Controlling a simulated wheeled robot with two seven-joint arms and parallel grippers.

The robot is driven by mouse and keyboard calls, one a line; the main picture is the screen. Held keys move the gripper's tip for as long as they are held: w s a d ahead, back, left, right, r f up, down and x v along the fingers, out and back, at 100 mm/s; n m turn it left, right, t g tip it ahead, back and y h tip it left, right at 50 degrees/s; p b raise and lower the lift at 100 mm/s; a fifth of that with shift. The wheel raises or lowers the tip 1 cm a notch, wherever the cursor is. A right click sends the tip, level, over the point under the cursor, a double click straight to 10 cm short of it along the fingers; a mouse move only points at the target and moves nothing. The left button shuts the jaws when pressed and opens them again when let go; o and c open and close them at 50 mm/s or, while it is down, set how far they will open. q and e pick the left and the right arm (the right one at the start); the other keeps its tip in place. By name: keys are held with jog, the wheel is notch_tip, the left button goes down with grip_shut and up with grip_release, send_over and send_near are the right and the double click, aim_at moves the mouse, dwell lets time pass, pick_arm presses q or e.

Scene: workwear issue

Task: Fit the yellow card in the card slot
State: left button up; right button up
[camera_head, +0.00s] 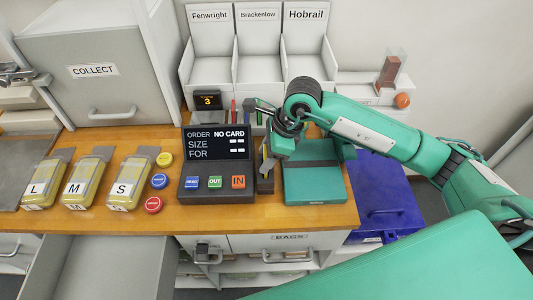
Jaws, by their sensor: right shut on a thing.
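My right gripper (267,152) is pointed down just right of the black order terminal (217,165), above a narrow dark upright piece (265,184). It is shut on a thin piece, taken to be the yellow card; the gripper mostly hides it and its colour is not clear. The terminal screen reads "NO CARD", with blank SIZE and FOR lines. The card slot cannot be made out clearly; the narrow dark piece beside the terminal may hold it. I cannot tell whether the held piece touches it. My left gripper is not in view.
A teal box (315,187) lies right of the terminal, close under my right arm. Bags marked L (47,182), M (88,183) and S (132,183) and coloured discs (159,181) lie left. White bins (210,67) stand behind. An open drawer (105,265) is below.

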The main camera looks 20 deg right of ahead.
jog(key=shift+f+b, duration=0.4)
dwell(0.5)
jog(key=o, duration=1.1)
jog(key=shift+r+p, duration=1.6)
jog(key=shift+r, duration=2.9)
